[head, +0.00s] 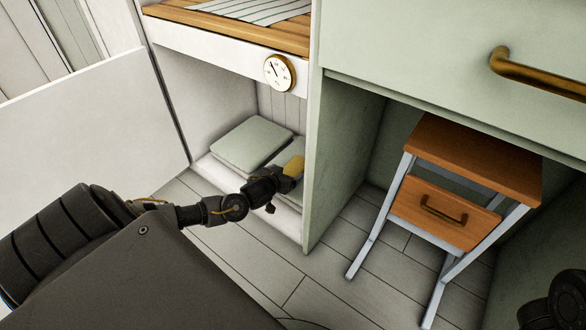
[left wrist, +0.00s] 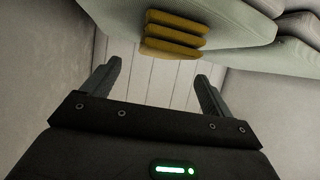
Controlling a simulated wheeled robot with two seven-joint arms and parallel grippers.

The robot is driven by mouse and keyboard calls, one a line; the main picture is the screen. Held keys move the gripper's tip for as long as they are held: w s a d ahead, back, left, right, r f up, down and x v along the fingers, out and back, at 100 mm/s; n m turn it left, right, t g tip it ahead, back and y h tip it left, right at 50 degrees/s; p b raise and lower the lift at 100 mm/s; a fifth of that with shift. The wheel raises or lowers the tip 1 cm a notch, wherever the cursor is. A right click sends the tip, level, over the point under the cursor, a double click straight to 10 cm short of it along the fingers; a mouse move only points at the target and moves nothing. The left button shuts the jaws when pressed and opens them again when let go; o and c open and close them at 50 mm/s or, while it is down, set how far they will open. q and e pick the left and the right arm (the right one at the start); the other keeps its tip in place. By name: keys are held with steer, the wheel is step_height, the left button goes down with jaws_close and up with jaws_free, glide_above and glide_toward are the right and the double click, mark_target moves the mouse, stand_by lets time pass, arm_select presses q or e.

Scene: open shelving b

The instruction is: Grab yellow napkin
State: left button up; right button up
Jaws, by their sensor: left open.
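The yellow napkin (head: 294,165) lies on a pale cushion-like item on the low shelf, just past my left gripper (head: 283,184). In the left wrist view the yellow napkin (left wrist: 173,35) shows as a folded, layered stack at the top. My left gripper (left wrist: 158,80) has its two fingers spread wide with nothing between them. The napkin is beyond the fingertips and apart from them. In the head view the gripper hides part of the napkin's near side. A dark part of my right arm (head: 556,302) shows at the lower right corner; its fingers cannot be made out.
A pale green cushion (head: 251,144) lies beside the napkin on the low shelf (head: 221,174). The cabinet's side panel (head: 324,150) stands close on the right. A white clock (head: 279,72) is on the board above. A wooden drawer stand (head: 445,207) is at right. Floor in front is clear.

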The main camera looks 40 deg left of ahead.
mark_target(293, 168)
arm_select(q)
steer(key=b+x, duration=0.1)
steer(key=x, duration=0.1)
steer(key=b+x, duration=0.2)
steer(key=shift+s+f, duration=0.2)
steer(key=shift+f, duration=0.1)
steer(key=shift+w, duration=0.45)
steer(key=c, duration=1.1)
